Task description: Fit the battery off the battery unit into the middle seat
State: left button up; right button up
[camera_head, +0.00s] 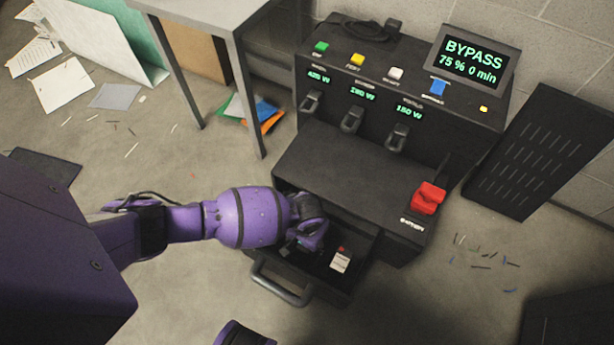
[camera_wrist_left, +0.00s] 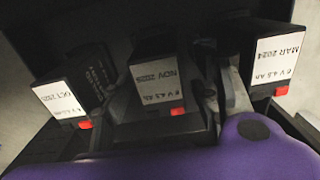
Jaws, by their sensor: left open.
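The black battery unit (camera_head: 345,170) has a low drawer (camera_head: 283,284) pulled open at its front. My left gripper (camera_head: 304,240) reaches down into the drawer, jaws open. One white-labelled battery (camera_head: 341,260) shows beside it; the gripper hides other drawer contents. The left wrist view shows three dark batteries with white labels and red tabs: a left one (camera_wrist_left: 62,100), a middle one (camera_wrist_left: 157,88) marked NOV, and a right one (camera_wrist_left: 275,62) marked MAR 2024. Grey finger parts stand just right of the middle battery; contact cannot be told. My right gripper is out of view.
The unit's screen (camera_head: 469,61) reads BYPASS, 75 %, 0 min. A red switch (camera_head: 428,198) sits on its front right. A black panel (camera_head: 540,150) leans on the wall at right. A grey table (camera_head: 205,8) stands behind left. Papers and scraps litter the floor.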

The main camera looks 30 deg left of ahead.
pick_arm(q)
notch_tip(320, 180, up, 8)
jog(key=p, duration=0.3)
jog(key=shift+f+p, duration=0.25)
jog(key=shift+p, duration=0.1)
notch_tip(320, 180, up, 6)
jog(key=p, duration=0.2)
jog(key=shift+f+p, duration=0.25)
jog(key=shift+p, duration=0.1)
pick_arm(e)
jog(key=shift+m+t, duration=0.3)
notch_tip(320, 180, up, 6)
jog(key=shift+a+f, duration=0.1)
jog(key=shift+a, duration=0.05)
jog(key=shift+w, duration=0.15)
